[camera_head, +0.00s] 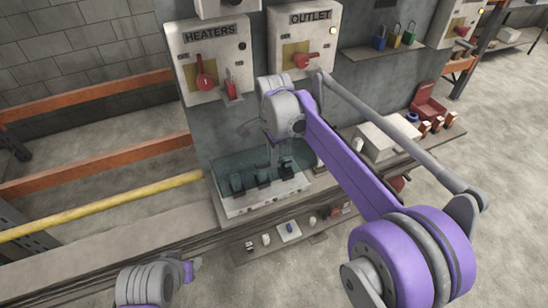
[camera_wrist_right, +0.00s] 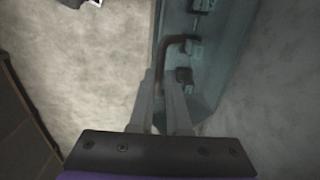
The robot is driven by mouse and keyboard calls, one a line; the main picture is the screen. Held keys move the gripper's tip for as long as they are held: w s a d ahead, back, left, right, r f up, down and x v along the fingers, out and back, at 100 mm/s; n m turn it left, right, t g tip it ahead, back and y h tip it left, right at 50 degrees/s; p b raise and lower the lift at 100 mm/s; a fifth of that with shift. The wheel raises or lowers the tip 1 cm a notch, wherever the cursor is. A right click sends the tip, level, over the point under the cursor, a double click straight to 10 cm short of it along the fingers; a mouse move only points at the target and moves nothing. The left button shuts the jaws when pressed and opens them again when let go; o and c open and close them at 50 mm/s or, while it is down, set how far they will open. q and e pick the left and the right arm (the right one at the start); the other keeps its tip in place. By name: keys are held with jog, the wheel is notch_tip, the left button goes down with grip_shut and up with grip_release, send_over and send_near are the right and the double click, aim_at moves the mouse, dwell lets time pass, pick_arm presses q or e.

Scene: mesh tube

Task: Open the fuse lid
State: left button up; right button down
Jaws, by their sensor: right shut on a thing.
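The fuse box (camera_head: 262,205) is a pale case on the bench, below the HEATERS and OUTLET panels. Its see-through teal lid (camera_head: 225,164) lies over several dark fuses; how far it is raised I cannot tell. In the right wrist view the lid (camera_wrist_right: 208,85) runs along the right of the fingers. My right gripper (camera_head: 274,152) is above the box, partly hidden by its own wrist. In the wrist view its fingers (camera_wrist_right: 161,78) are shut on a dark bent handle (camera_wrist_right: 176,39) at the lid's edge.
The HEATERS panel (camera_head: 205,60) and OUTLET panel (camera_head: 304,40), with red switches, stand behind. Padlocks (camera_head: 394,38) hang at upper right. A white box (camera_head: 388,138) and red items are on the right of the bench. Orange rails and a yellow bar (camera_head: 100,207) lie left.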

jog(key=shift+w+a+f, duration=0.15)
jog(key=shift+w+a, duration=0.05)
jog(key=shift+w, duration=0.15)
jog(key=c, duration=1.2)
grip_release()
jog(key=shift+c, duration=0.2)
jog(key=shift+o, duration=0.4)
jog(key=shift+w+a+f, duration=0.1)
jog(key=shift+w+f, duration=0.05)
jog(key=shift+w, duration=0.15)
notch_tip(320, 180, up, 11)
jog(key=shift+s+d+p, duration=0.2)
jog(key=shift+s+p, duration=0.2)
